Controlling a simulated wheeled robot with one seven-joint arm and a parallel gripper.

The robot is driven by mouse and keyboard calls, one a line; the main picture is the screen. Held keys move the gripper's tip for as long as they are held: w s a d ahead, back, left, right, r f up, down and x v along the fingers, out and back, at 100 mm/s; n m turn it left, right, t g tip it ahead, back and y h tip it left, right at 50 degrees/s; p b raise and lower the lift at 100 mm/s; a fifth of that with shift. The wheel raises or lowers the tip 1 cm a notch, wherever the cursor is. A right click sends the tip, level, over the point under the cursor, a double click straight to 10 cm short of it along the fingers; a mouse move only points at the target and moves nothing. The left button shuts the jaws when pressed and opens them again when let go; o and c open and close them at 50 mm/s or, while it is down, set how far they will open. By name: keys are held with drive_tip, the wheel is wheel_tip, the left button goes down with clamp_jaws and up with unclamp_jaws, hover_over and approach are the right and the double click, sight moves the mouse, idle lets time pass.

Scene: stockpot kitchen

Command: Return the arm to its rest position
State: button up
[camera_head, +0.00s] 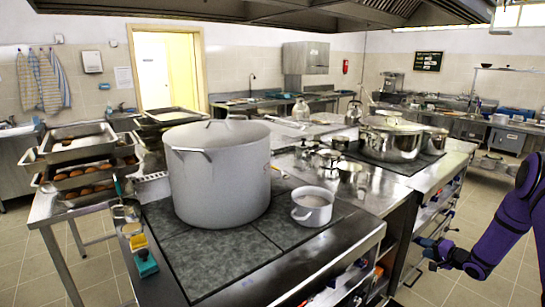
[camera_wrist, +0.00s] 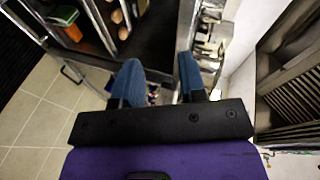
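My gripper (camera_head: 432,246) is at the right of the head view, low beside the front of the stove counter, with my purple arm coming in from the right edge. In the wrist view its two blue fingers stand apart with a clear gap between them (camera_wrist: 160,72), and I see nothing held there. Whether a fingertip touches the counter front cannot be told.
A large lidded stockpot (camera_head: 218,180) and a small saucepan (camera_head: 312,208) stand on the near stove top. A steel pot (camera_head: 393,142) stands farther right. Tiled floor (camera_head: 480,290) is clear at the right.

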drive_tip(key=a+r+n+g+h, duration=0.1)
drive_tip(key=a+r+n+h, duration=0.15)
drive_tip(key=r, duration=1.25)
drive_tip(key=a+r+n+h, duration=0.1)
drive_tip(key=a+r+h, duration=0.3)
drive_tip(key=r, duration=1.1)
drive_tip(key=s+a+r+g+h, duration=0.2)
drive_tip(key=s+a+r, duration=0.3)
drive_tip(key=s+r, duration=0.3)
drive_tip(key=s+a+r+n+g, duration=0.1)
drive_tip(key=s+a+r+n, duration=0.2)
drive_tip(key=s, duration=0.6)
drive_tip(key=s+a+r+g, duration=0.1)
drive_tip(key=s+a+r, duration=0.4)
drive_tip(key=s, duration=0.4)
drive_tip(key=s+a+r+n+g, duration=0.1)
drive_tip(key=s+a+r+n, duration=0.1)
drive_tip(key=s+a, duration=0.5)
drive_tip(key=s+a+f+n+g+y, duration=0.1)
drive_tip(key=s+a+f+n+y, duration=0.1)
drive_tip(key=s, duration=1.2)
drive_tip(key=shift+g, duration=0.4)
drive_tip(key=shift+y, duration=0.25)
